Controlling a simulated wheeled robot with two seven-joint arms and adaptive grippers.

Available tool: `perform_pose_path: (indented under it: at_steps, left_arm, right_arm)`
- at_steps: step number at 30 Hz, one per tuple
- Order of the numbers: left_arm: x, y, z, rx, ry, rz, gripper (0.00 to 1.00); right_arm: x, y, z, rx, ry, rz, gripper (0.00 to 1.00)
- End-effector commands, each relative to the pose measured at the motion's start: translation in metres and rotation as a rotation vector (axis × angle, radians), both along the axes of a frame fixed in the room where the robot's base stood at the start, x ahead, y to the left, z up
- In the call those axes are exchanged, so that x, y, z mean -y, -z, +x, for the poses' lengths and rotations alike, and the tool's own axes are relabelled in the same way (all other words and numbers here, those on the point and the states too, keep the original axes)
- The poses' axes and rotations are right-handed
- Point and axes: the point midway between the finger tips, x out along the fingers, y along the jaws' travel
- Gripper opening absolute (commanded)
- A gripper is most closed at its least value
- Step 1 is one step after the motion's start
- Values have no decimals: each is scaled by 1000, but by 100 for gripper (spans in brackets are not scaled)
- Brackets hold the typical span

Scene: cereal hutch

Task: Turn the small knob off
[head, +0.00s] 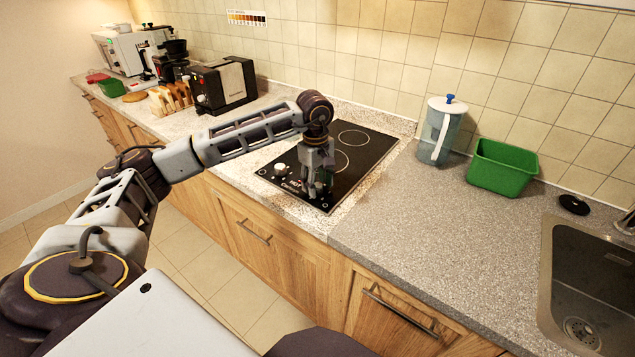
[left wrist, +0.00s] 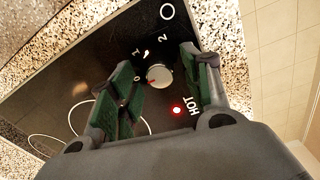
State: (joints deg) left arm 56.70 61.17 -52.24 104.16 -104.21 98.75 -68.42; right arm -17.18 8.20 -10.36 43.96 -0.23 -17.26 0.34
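In the head view, my left gripper (head: 318,192) points down over the front right part of the black hob (head: 345,182). In the left wrist view, a round silver knob (left wrist: 160,77) sits between the two green-padded fingers of my open left gripper (left wrist: 155,88). The right finger is close to the knob; contact is unclear. The knob's red mark faces roughly the 0, with 1 and 2 printed farther around. A red light (left wrist: 176,110) glows beside the word HOT. Another knob (head: 280,168) shows left of the gripper in the head view. My right gripper is out of view.
A water jug (head: 437,132), a green tub (head: 502,167) and a sink (head: 590,285) lie to the right. A black toaster (head: 224,85) and a toast rack (head: 170,98) stand left of the hob.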

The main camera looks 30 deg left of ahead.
Motion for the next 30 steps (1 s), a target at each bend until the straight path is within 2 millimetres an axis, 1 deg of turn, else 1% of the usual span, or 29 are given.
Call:
perform_pose_path:
  at_steps: [8, 14, 20, 30]
  left_arm:
    - [0, 0, 0, -1, 1, -1, 49]
    - [0, -8, 0, -1, 1, -1, 49]
    - [0, -30, -1, 1, 1, 0, 49]
    - [0, -80, -3, 2, 2, 0, 49]
  right_arm:
    - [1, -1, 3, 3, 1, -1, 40]
    - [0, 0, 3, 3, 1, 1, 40]
    - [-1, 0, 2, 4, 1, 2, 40]
    - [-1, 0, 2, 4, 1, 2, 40]
